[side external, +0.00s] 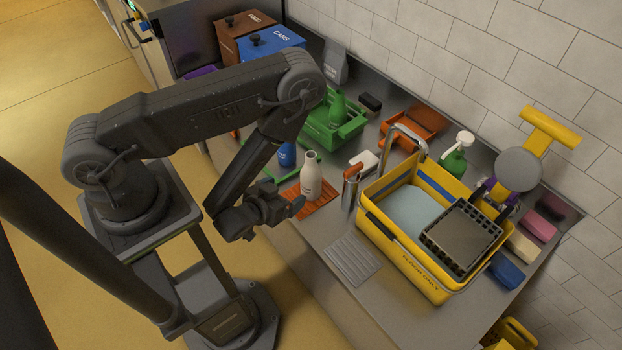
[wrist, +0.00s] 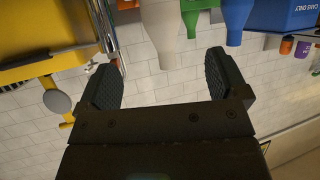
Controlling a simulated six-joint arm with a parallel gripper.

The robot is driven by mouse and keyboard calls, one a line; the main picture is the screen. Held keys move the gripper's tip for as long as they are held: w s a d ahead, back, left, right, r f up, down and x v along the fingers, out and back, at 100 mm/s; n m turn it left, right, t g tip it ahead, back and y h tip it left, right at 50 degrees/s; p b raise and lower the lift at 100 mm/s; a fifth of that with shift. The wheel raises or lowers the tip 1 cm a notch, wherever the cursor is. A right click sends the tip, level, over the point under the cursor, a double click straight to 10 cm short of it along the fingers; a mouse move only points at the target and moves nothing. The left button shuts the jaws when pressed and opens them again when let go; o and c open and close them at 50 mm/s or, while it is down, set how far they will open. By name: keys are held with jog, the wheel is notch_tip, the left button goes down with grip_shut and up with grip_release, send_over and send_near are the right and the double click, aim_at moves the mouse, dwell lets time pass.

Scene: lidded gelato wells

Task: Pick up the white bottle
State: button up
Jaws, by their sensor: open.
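The white bottle (side external: 311,179) stands upright on an orange mat (side external: 322,207) near the front edge of the steel counter. It has a narrow neck and an open-looking top. My gripper (side external: 292,208) is low beside the bottle, just to its front left, and apart from it. In the wrist view, which is upside down, the white bottle (wrist: 161,38) hangs in line with the gap between my two open fingers (wrist: 160,72). The fingers are empty, and the bottle's lower part is cut off by the frame's top edge.
A blue bottle (side external: 287,155) stands behind left of the white one. A green crate (side external: 351,130) holds a green bottle (side external: 338,107). A ribbed pad (side external: 353,260) lies in front.

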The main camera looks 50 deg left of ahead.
aim_at(305, 179)
jog(key=x, duration=1.3)
jog(key=shift+w+a+f, duration=0.1)
jog(key=shift+w+a, duration=0.05)
jog(key=c, duration=1)
